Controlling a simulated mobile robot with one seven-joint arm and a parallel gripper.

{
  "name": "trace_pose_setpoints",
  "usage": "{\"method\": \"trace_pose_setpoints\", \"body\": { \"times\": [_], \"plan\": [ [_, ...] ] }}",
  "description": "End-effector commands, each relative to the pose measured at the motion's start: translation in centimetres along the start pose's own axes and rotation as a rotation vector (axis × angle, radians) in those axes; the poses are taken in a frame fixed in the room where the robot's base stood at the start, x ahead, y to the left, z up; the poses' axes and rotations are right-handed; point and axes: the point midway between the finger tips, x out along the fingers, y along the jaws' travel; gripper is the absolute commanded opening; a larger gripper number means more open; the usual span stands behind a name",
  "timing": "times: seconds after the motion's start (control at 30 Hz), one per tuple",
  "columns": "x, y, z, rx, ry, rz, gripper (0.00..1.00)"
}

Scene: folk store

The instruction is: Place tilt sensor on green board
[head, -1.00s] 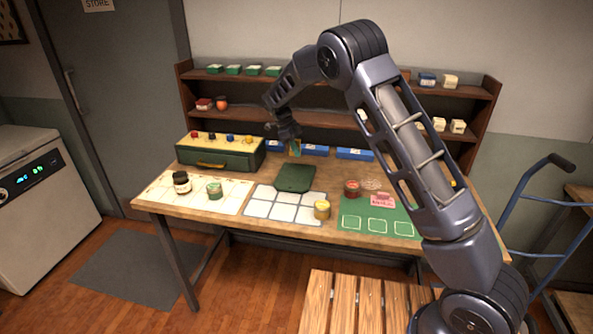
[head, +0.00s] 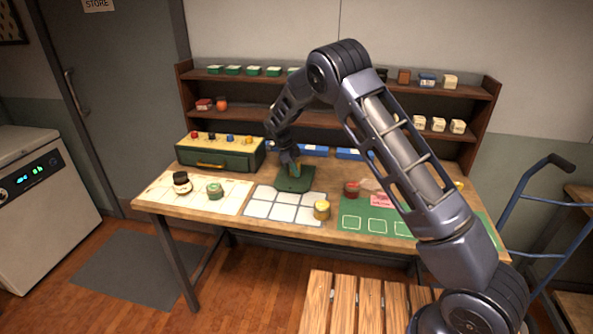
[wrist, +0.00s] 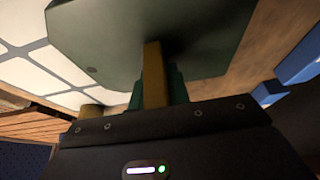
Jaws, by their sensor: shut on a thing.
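A dark green board (head: 293,184) lies flat on the wooden table, partly over the white grid mat. My gripper (head: 293,165) is low over the board's back part. It is shut on a small teal and orange-yellow piece (head: 297,166), which I take for the tilt sensor. In the wrist view the board (wrist: 110,35) fills the top, and the held piece (wrist: 155,78) shows as a yellow-brown bar with teal behind it. Its far end is at or close to the board; I cannot tell whether they touch. My fingertips are hard to make out.
A green mat (head: 370,222) with white outlines lies to the right, with a red jar (head: 351,189) behind. A green drawer box (head: 225,155) and blue bins (head: 314,150) stand at the back.

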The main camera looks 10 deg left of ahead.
Motion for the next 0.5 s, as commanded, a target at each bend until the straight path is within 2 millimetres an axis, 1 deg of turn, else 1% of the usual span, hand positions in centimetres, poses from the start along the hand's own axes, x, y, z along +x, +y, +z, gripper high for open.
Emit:
{"method": "trace_pose_setpoints", "body": {
  "times": [0.2, 0.23, 0.3, 0.33, 0.5],
  "plan": [
    [0.31, 0.01, 0.12, 0.0, 0.001, 0.0, 0.0],
    [0.27, 0.01, 0.11, 0.0, 0.001, 0.0, 0.24],
    [0.26, 0.01, 0.1, 0.0, 0.001, 0.0, 0.38],
    [0.26, 0.01, 0.1, 0.0, 0.001, 0.0, 0.4],
    [0.25, 0.01, 0.09, 0.0, 0.001, 0.0, 0.4]
  ]
}}
